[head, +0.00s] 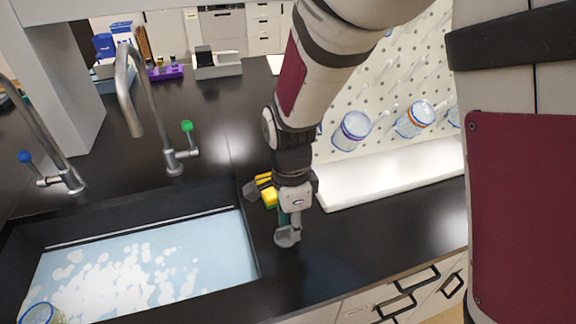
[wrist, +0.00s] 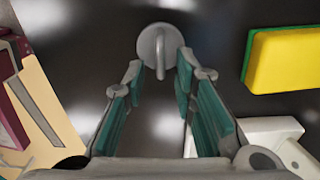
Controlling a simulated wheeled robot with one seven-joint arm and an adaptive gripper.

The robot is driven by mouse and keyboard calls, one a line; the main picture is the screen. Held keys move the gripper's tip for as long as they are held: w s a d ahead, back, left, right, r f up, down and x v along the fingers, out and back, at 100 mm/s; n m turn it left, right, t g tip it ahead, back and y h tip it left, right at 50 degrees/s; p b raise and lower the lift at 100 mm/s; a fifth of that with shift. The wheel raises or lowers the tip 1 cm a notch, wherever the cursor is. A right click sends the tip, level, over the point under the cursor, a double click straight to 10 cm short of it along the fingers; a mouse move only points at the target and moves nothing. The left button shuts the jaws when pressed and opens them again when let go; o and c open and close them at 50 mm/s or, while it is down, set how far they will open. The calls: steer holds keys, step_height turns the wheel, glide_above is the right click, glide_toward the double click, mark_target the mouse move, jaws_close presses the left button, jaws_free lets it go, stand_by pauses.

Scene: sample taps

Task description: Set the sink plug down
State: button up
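The sink plug (wrist: 151,43) is a small grey disc with a raised loop handle. In the wrist view it lies just beyond my gripper (wrist: 160,72), with the handle in line with the gap between the fingertips. The green-padded fingers are apart, with dark counter visible on both sides of the handle; I see no contact. In the head view the plug (head: 284,238) appears at counter level, right of the sink, beside the tips of my gripper (head: 291,226). My gripper points down and partly hides that area.
The sink (head: 255,250) with foamy water is at the left. A yellow-green sponge (wrist: 283,60) lies close to my gripper. A white tray (head: 400,172) and pegboard (head: 405,75) with glassware stand behind. Two taps, one green-knobbed (head: 174,160), rise behind the sink. Counter to the right is clear.

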step_height(320, 180, up, 11)
steer(key=p, duration=0.2)
steer(key=s+d+r+n+t, duration=0.2)
steer(key=s+d+r+n, duration=0.3)
steer(key=s+d+n, duration=0.2)
steer(key=s+d+r+n+t, duration=0.2)
steer(key=s+d+r+n, duration=0.3)
steer(key=s+d+n, duration=0.3)
steer(key=shift+s+d+r+t, duration=0.35)
steer(key=shift+s+d, duration=0.25)
steer(key=shift+d, duration=0.4)
steer(key=shift+a, duration=0.1)
